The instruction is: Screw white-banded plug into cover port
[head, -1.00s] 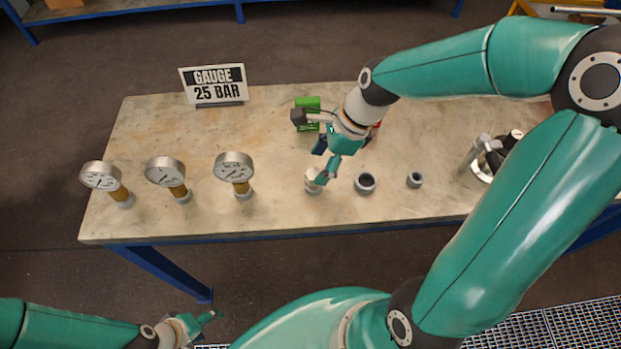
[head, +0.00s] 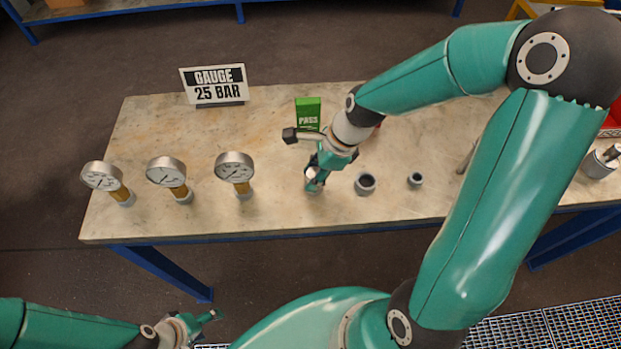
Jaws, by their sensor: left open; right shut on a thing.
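My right gripper (head: 313,183) points down at the table's front middle and is shut on a small pale piece, which I take to be the white-banded plug (head: 311,173). The fingers cover most of it, and its band cannot be made out. The piece is at or just above the tabletop. Two grey, dark-mouthed round pieces, a larger one (head: 365,184) and a smaller one (head: 415,180), stand to its right. A metal flanged part (head: 599,163) shows at the far right, partly cut off; I cannot make out a cover port. My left gripper (head: 213,317) is open and empty, low in front of the table.
Three gauges on brass stems, left (head: 103,178), middle (head: 168,173) and right (head: 236,170), stand on the table (head: 260,125). A "GAUGE 25 BAR" sign (head: 216,84) and a green PASS card (head: 308,112) stand behind. My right arm hides much of the table's right side.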

